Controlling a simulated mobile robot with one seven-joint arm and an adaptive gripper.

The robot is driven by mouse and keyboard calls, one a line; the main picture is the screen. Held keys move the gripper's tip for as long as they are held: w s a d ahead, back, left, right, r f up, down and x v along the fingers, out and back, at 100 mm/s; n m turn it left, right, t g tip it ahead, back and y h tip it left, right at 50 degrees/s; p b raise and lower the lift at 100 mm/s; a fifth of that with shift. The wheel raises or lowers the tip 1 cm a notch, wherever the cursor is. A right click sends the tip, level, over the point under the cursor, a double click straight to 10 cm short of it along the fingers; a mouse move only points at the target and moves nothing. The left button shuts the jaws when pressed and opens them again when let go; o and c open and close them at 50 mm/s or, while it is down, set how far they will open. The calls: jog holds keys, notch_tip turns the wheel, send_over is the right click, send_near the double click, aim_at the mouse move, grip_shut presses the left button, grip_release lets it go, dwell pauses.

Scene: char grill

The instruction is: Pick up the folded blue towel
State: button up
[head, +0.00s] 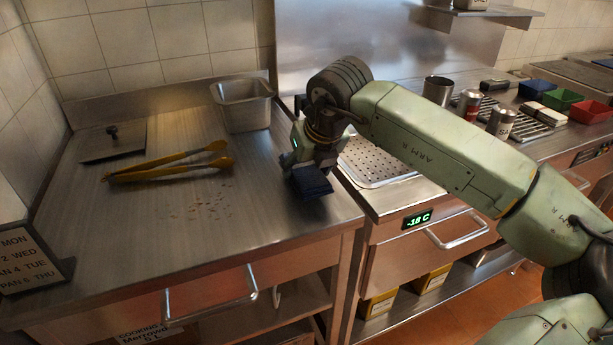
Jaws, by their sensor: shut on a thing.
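The folded blue towel (311,182) is dark navy and sits at the right end of the steel counter, close to its right edge. My gripper (307,168) points down over the towel and is shut on it. The gripper hides the towel's upper part. I cannot tell whether the towel still touches the counter or hangs just above it.
Yellow tongs (170,165) and crumbs (202,207) lie on the steel counter (120,250). A steel pan (243,104) and a flat lid (112,142) stand behind. A perforated tray (378,163) is right of the towel. Metal cans (500,122) stand farther right.

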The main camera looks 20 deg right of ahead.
jog(key=shift+r+b, duration=0.35)
jog(key=shift+r, duration=0.25)
jog(key=s+r+b, duration=0.1)
jog(key=s+b, duration=0.3)
jog(key=s, duration=1.2)
jog(key=shift+r+b, duration=0.4)
jog(key=shift+a, duration=0.1)
jog(key=o, duration=0.6)
jog(key=c, duration=0.5)
